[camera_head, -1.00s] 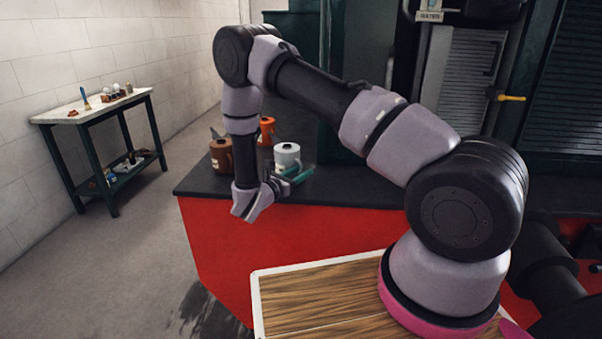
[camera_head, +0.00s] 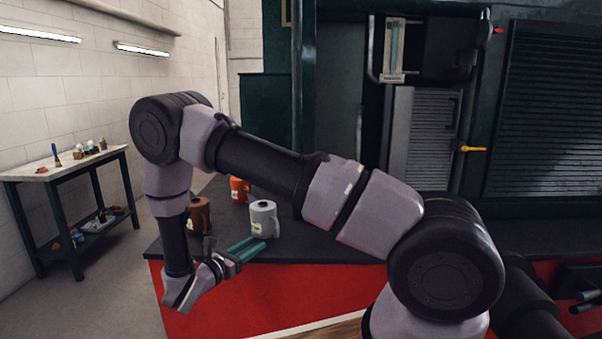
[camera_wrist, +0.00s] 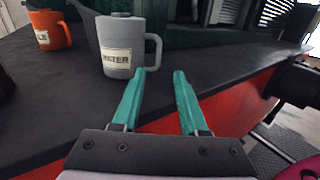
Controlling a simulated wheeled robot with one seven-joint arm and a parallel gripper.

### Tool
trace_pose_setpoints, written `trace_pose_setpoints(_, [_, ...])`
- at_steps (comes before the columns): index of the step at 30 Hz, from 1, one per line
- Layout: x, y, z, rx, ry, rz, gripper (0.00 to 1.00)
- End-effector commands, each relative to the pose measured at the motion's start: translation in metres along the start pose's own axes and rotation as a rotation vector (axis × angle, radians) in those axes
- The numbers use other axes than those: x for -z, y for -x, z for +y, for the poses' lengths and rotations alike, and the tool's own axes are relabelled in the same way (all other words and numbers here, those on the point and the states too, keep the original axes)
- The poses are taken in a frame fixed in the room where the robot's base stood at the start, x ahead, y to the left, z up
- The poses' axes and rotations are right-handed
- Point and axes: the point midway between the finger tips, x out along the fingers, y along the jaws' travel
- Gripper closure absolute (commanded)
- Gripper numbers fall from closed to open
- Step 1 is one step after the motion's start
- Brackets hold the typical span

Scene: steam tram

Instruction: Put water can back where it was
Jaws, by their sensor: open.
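The water can (camera_head: 263,219) is a light grey can with a handle and a pale label. It stands upright on the black top of the red-sided counter. In the wrist view the water can (camera_wrist: 122,48) shows the letters "WATER" in part, with its handle to the right. My gripper (camera_head: 254,250) has teal fingers and is at the counter's front edge, just in front of the can. In the wrist view my gripper (camera_wrist: 162,74) is open and empty, its fingertips short of the can and near its handle side.
An orange can (camera_head: 238,189) and a brown can (camera_head: 199,215) stand on the counter (camera_head: 320,243) behind and left of the water can. A small workbench (camera_head: 70,165) with small items stands by the left wall. The counter is clear to the right of the can.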

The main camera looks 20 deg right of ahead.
Motion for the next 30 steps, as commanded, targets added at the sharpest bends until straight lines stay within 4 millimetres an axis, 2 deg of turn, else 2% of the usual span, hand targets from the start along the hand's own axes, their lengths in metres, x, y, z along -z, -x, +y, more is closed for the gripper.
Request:
trace_pose_setpoints(5, [-0.043, -0.024, -0.014, 0.151, -0.109, 0.074, 0.57])
trace_pose_setpoints(9, [-0.096, -0.050, -0.046, 0.369, -0.278, 0.187, 0.57])
trace_pose_setpoints(15, [-0.160, -0.069, -0.101, 0.676, -0.562, 0.354, 0.57])
trace_pose_setpoints(22, [-0.219, -0.067, -0.160, 0.995, -0.939, 0.538, 0.57])
trace_pose_setpoints(30, [-0.279, -0.043, -0.210, 1.306, -1.444, 0.740, 0.57])
